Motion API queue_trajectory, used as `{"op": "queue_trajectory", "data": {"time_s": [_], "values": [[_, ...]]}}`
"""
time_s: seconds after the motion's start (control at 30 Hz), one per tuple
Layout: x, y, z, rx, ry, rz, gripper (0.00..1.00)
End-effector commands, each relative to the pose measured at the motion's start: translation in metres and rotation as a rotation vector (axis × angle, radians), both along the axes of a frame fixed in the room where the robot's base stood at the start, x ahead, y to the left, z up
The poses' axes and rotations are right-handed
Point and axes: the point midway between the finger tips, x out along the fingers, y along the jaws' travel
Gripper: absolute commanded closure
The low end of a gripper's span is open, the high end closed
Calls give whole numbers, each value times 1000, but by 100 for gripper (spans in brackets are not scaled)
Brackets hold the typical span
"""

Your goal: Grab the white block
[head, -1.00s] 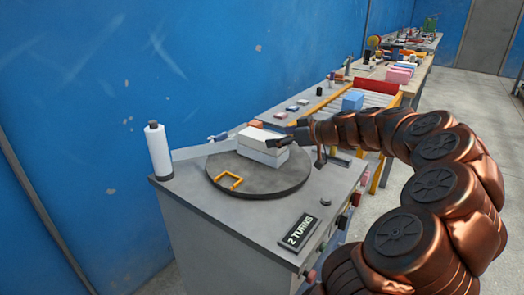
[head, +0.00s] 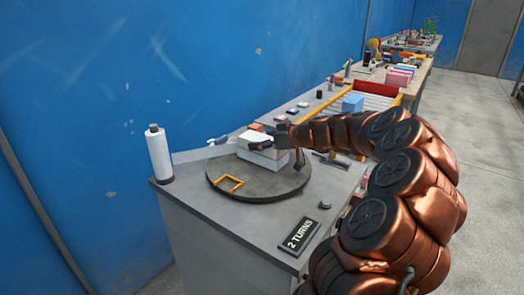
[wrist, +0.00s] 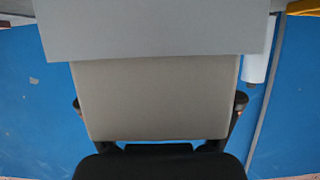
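The white block (head: 253,138) is on the dark round turntable (head: 242,189), at its back right in the head view. My gripper (head: 262,145) is at the block, reaching in from the right, with a dark finger along its near side. In the wrist view the block (wrist: 155,100) fills the space between my two fingers (wrist: 158,101), one close beside each side edge. The fingers are spread wide; firm contact is not visible. A paler grey slab (wrist: 150,30) spans the top of the wrist view.
A white bottle (head: 160,155) stands at the bench's left corner. An orange bracket (head: 229,184) is on the turntable's front left. A "2 TURNS" sign (head: 298,235) lies at the front. A blue wall (head: 150,70) runs behind the bench.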

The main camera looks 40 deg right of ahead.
Motion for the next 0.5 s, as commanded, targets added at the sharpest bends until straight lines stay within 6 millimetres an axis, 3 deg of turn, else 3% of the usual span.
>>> {"op": "queue_trajectory", "data": {"time_s": [0.07, 0.5], "values": [[0, 0, 0, 0, 0, 0, 23], [0, 0, 0, 0, 1, 0, 69]]}}
